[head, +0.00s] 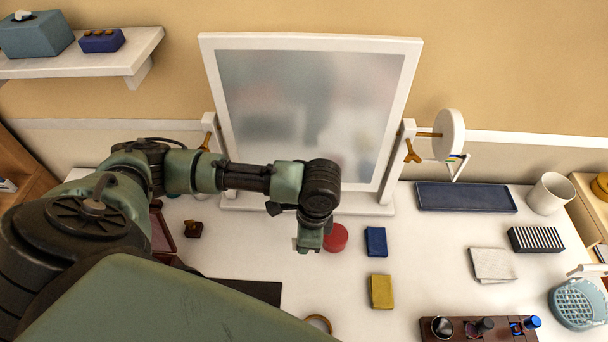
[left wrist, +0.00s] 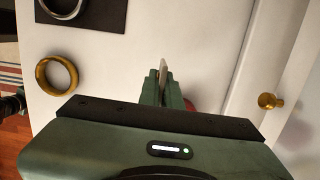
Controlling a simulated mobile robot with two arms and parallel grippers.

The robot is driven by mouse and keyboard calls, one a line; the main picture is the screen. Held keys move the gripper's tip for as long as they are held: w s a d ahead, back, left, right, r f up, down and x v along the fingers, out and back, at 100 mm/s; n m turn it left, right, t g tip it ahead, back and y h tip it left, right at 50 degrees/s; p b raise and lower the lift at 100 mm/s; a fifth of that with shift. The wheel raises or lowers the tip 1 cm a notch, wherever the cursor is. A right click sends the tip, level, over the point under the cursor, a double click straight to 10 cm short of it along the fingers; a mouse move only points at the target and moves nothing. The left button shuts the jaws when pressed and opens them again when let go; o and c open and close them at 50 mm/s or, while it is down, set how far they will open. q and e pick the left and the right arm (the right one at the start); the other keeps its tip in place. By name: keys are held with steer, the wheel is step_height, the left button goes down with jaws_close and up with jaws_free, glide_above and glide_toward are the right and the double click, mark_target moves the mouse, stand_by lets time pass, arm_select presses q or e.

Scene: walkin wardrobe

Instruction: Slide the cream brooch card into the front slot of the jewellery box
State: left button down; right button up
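My left gripper (head: 309,243) hangs over the white table in front of the mirror, pointing down. In the left wrist view the gripper (left wrist: 162,88) is closed on a thin pale piece, seen edge-on, which looks like the cream brooch card (left wrist: 163,76). A small cream bit of it shows beside the fingers in the head view (head: 296,243). A dark reddish-brown box (head: 161,236), perhaps the jewellery box, stands to the left, mostly hidden behind my arm. Its front slot cannot be seen. My right gripper is not in view.
A red round item (head: 336,237) lies just beside the gripper. A blue box (head: 376,241) and a yellow box (head: 381,291) lie to the right. The mirror (head: 310,110) stands behind. A gold ring (left wrist: 57,74) lies near a dark mat (left wrist: 95,14).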

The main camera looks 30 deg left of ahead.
mark_target(304, 258)
arm_select(q)
step_height(304, 258, down, 5)
steer(key=shift+r, duration=0.1)
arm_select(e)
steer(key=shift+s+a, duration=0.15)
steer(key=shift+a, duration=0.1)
arm_select(q)
steer(key=c, duration=1.6)
jaws_free()
